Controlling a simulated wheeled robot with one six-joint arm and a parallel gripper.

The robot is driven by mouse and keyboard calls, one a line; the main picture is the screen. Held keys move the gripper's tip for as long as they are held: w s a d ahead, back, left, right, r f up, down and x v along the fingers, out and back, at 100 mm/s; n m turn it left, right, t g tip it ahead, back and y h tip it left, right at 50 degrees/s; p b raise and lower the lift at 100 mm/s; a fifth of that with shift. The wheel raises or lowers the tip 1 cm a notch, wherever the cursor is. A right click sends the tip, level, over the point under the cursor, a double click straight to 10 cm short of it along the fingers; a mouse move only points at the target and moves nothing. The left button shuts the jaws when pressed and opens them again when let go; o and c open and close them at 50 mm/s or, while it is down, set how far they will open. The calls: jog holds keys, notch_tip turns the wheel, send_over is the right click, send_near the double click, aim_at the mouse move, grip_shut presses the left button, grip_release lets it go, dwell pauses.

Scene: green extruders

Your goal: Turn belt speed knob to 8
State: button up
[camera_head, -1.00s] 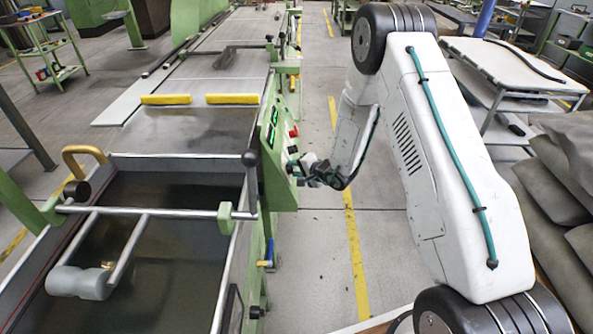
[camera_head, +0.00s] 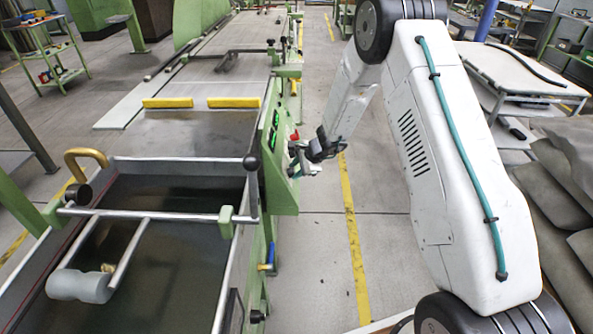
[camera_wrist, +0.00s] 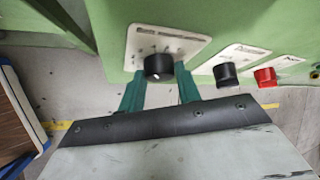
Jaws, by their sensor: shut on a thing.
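A black knob (camera_wrist: 158,67) sits on a white dial plate (camera_wrist: 168,44) on the green panel in the wrist view. It has a pale pointer mark; the dial's numbers are too small to read. My gripper (camera_wrist: 160,84) has its two green fingers on either side of this knob and is shut on it. In the head view my gripper (camera_head: 304,160) is at the right face of the green control panel (camera_head: 277,160), and the knob cannot be made out there.
A second black knob (camera_wrist: 226,75) and a red knob (camera_wrist: 265,77) sit to the right on the same panel. A machine bed with yellow bars (camera_head: 232,101) lies left in the head view. The grey floor (camera_head: 325,260) beside the panel is clear.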

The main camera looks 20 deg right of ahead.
jog(key=m+g, duration=0.1)
jog(key=w+m+g, duration=0.1)
jog(key=m+g, duration=0.1)
jog(key=shift+d+m+g+y, duration=0.15)
jog(key=shift+m+g+y, duration=0.15)
jog(key=shift+y, duration=0.1)
jog(key=m+g, duration=0.1)
jog(key=m+g+y, duration=0.1)
jog(key=m+g, duration=0.1)
jog(key=m, duration=0.1)
jog(key=shift+w+d+f+g+y, duration=0.15)
jog(key=shift+w+g+y, duration=0.15)
jog(key=shift+y, duration=0.1)
jog(key=m+y, duration=0.1)
jog(key=m+g, duration=0.1)
jog(key=m+g+y, duration=0.1)
jog(key=shift+w+d+f+m+y, duration=0.2)
jog(key=shift+f+m+y, duration=0.1)
jog(key=shift+m, duration=0.1)
jog(key=m+y, duration=0.1)
jog(key=m+g+y, duration=0.1)
jog(key=m, duration=0.1)
jog(key=m+y, duration=0.1)
jog(key=m, duration=0.1)
jog(key=shift+d+f+y, duration=0.1)
jog(key=shift+f+y, duration=0.2)
jog(key=shift+y, duration=0.1)
jog(key=shift+m, duration=0.3)
jog(key=o, duration=1)
